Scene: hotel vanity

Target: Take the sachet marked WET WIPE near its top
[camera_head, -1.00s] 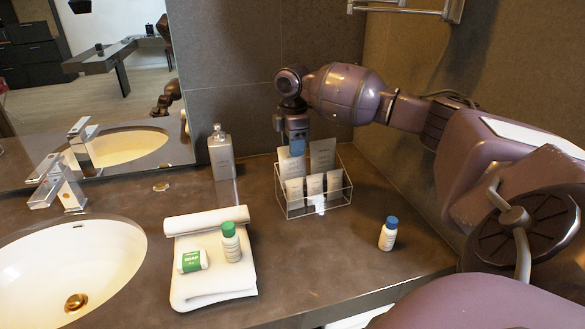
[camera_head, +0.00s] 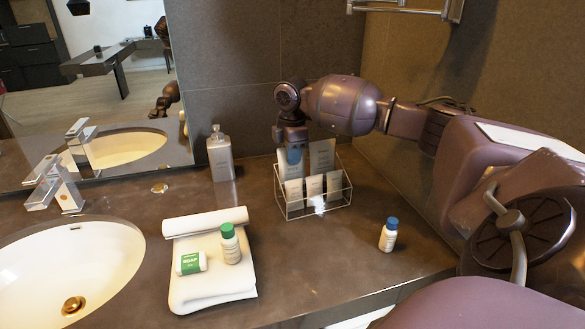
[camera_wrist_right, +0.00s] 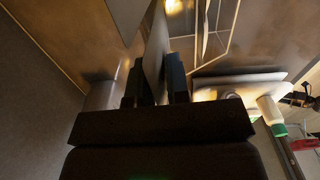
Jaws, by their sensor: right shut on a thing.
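A clear rack (camera_head: 318,209) on the vanity counter holds several upright sachets: two taller ones at the back and three shorter ones in front. My right gripper (camera_head: 292,152) is over the back left sachet (camera_head: 289,170), shut on its top part. In the right wrist view the thin sachet (camera_wrist_right: 155,50) stands between the two dark fingers (camera_wrist_right: 153,90). The taller back right sachet (camera_head: 322,157) stands beside it. The print on the sachets is too small to read, so I cannot tell which is marked WET WIPE. My left gripper is not in view.
A blue-capped bottle (camera_head: 388,235) stands right of the rack. A folded towel (camera_head: 205,285) bears a soap box (camera_head: 191,263) and a green-capped bottle (camera_head: 231,244). A dispenser (camera_head: 220,156) stands by the mirror. The sink (camera_head: 110,250) is at left. The front counter is clear.

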